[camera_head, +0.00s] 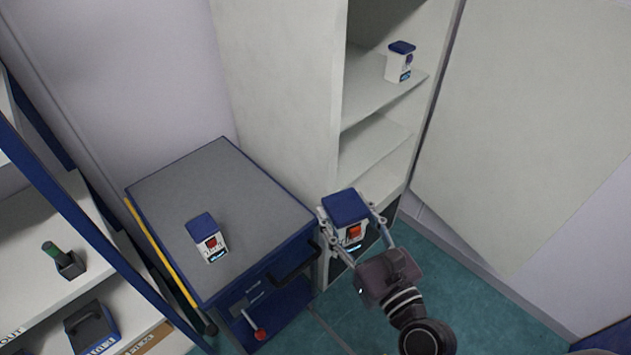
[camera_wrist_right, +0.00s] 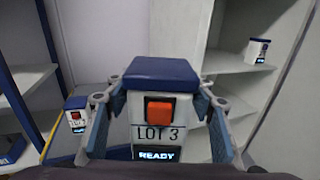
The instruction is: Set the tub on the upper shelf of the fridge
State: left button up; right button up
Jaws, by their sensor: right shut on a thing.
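My right gripper (camera_head: 352,228) is shut on a white tub with a blue lid (camera_head: 346,207) and holds it upright in front of the fridge. In the right wrist view the tub (camera_wrist_right: 160,118) sits between the fingers, with a red square, "LOT 3" and a "READY" display on its front. The fridge (camera_head: 285,80) stands open at the back. Its upper shelf (camera_head: 372,98) bears another blue-lidded tub (camera_head: 399,64) toward the right, with free room to its left. A lower shelf (camera_head: 368,150) looks empty. My left gripper is not in view.
A grey-topped blue cart (camera_head: 170,190) stands left of the fridge with another blue-lidded tub (camera_head: 208,240) on it. The fridge's open door (camera_head: 520,130) is on the right. A shelf rack (camera_head: 40,230) with a green-handled item (camera_head: 65,262) stands at the far left.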

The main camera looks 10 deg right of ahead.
jog(key=s+d+r+m+h, duration=0.3)
jog(key=s+d+h, duration=0.2)
jog(key=s+d, duration=0.2)
jog(key=shift+s+d+r+t, duration=0.15)
jog(key=shift+s+r+t, duration=0.1)
jog(key=shift+s+t, duration=0.25)
jog(key=shift+s+a, duration=0.1)
jog(key=shift+a, duration=0.1)
